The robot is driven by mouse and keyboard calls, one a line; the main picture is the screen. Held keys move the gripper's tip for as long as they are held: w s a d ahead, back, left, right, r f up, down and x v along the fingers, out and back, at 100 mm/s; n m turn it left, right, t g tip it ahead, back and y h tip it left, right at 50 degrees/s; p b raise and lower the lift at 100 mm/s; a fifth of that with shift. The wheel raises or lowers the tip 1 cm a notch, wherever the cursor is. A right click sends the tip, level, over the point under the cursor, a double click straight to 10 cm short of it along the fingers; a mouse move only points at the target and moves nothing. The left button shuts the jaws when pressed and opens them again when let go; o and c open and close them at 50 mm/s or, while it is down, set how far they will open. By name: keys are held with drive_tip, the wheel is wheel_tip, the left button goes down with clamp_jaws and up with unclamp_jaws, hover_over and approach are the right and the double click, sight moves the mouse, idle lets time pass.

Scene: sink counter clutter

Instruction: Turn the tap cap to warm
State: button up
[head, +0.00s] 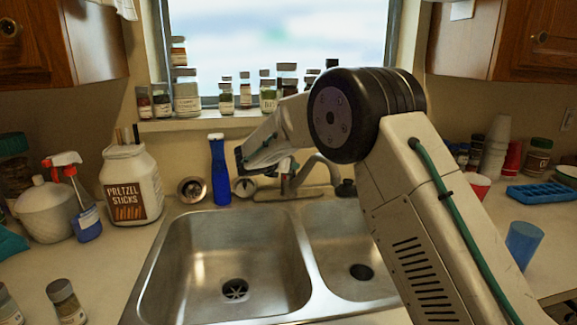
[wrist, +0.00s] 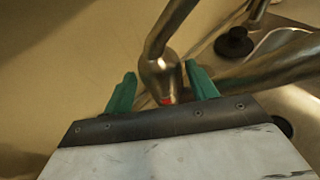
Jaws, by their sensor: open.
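The metal tap (head: 303,187) stands behind the double sink in the head view, partly hidden by my arm. In the wrist view, its rounded metal cap (wrist: 161,76) shows a small red mark low on its face, and a metal bar rises from its top. My gripper (wrist: 160,73) is open, with one green finger on each side of the cap. The left finger looks apart from it; I cannot tell whether the right finger touches. In the head view my gripper (head: 283,168) is at the tap, small and partly hidden.
A blue bottle (head: 220,171) stands just left of my gripper. The sink (head: 230,265) is empty. A pretzel jar (head: 131,186) and spray bottle (head: 84,205) stand at left. Several spice jars line the sill (head: 205,122). A blue cup (head: 523,243) is at right.

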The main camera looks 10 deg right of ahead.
drive_tip(key=shift+x, duration=1.4)
drive_tip(key=c, duration=0.7)
drive_tip(key=shift+m+g+h, duration=1.1)
drive_tip(key=shift+m+h, duration=0.2)
drive_tip(key=shift+m, duration=0.1)
drive_tip(key=shift+m+g+h, duration=0.8)
drive_tip(key=shift+m+g, duration=0.5)
drive_tip(key=o, duration=0.7)
